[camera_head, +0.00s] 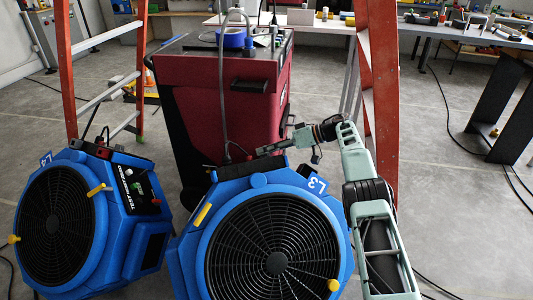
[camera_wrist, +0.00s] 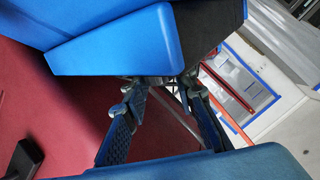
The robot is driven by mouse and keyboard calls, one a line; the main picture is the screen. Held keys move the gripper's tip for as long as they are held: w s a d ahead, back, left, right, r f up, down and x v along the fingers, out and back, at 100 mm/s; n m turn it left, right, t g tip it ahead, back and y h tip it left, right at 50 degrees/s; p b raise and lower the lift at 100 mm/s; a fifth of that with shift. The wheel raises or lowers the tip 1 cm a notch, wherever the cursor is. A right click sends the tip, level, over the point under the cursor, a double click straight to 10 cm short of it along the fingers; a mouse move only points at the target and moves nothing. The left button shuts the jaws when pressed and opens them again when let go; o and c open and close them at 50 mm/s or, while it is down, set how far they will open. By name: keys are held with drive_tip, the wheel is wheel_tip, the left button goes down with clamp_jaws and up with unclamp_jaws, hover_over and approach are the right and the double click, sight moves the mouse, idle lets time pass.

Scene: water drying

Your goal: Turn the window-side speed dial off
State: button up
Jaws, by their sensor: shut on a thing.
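Two blue fans stand on the floor in the head view: a left fan (camera_head: 150,222) and a right fan (camera_head: 232,186) marked L3. The left fan's dark control panel (camera_head: 133,184) carries a small red dial (camera_head: 155,202). At the right fan's top back edge, a small red dial (camera_head: 249,157) shows just past my fingertips. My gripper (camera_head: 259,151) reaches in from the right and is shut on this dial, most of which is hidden. In the wrist view, my gripper's fingers (camera_wrist: 162,92) reach up to the fan's blue housing (camera_wrist: 125,42); the dial itself is hidden there.
A dark red cabinet (camera_head: 215,110) stands close behind the right fan, with a grey cable running down its front. Orange ladder legs (camera_head: 377,95) rise close behind my arm, and another ladder (camera_head: 66,65) stands at left. Open floor lies to the right.

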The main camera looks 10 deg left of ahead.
drive_tip(key=shift+s+d+f, duration=0.1)
drive_tip(key=shift+d+f, duration=0.3)
drive_tip(key=shift+d, duration=0.05)
drive_tip(key=o, duration=1.1)
drive_tip(key=shift+o, duration=0.3)
drive_tip(key=shift+a+r, duration=0.1)
drive_tip(key=shift+a, duration=0.1)
drive_tip(key=v, duration=0.7)
drive_tip(key=shift+d, duration=0.25)
drive_tip(key=shift+r, duration=0.15)
